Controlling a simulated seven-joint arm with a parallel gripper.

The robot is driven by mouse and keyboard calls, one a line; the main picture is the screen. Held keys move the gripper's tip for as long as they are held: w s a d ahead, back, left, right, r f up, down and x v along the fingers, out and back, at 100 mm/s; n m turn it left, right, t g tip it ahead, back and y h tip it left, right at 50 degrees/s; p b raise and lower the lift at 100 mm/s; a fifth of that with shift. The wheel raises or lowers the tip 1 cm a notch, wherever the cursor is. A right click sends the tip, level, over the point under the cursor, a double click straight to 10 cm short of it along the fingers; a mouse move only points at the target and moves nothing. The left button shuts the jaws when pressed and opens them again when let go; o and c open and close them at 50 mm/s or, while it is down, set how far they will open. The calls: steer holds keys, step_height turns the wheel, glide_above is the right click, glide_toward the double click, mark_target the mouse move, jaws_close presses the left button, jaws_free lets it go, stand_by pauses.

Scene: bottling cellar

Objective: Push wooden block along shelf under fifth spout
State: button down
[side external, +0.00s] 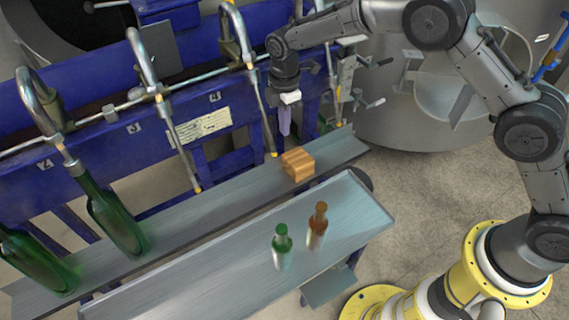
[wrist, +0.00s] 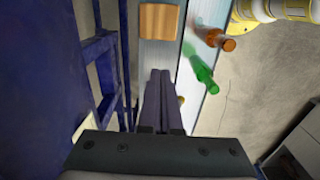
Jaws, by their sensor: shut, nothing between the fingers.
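The wooden block (side external: 298,165) is light brown with stripes and sits on the grey shelf (side external: 220,199), just right of a yellow-tipped spout (side external: 264,118). In the wrist view the block (wrist: 159,22) lies beyond my fingertips, at the top. My gripper (side external: 285,130) is shut and empty, pointing down, up and slightly left of the block in the side view, with a visible gap between them. It also shows in the wrist view (wrist: 160,73). Another spout, partly hidden by my arm, appears to hang further right; its number cannot be read.
Green bottles (side external: 117,220) stand at the shelf's left. A lower front tray (side external: 345,200) carries a small green bottle (side external: 282,247) and an orange-brown one (side external: 317,226). The blue frame (side external: 90,150) rises behind the shelf. The shelf right of the block looks clear.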

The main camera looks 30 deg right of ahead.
mark_target(304, 157)
step_height(304, 157, down, 16)
steer(key=shift+r, duration=0.15)
stand_by(0.5)
steer(key=d, duration=0.7)
steer(key=shift+a, duration=0.15)
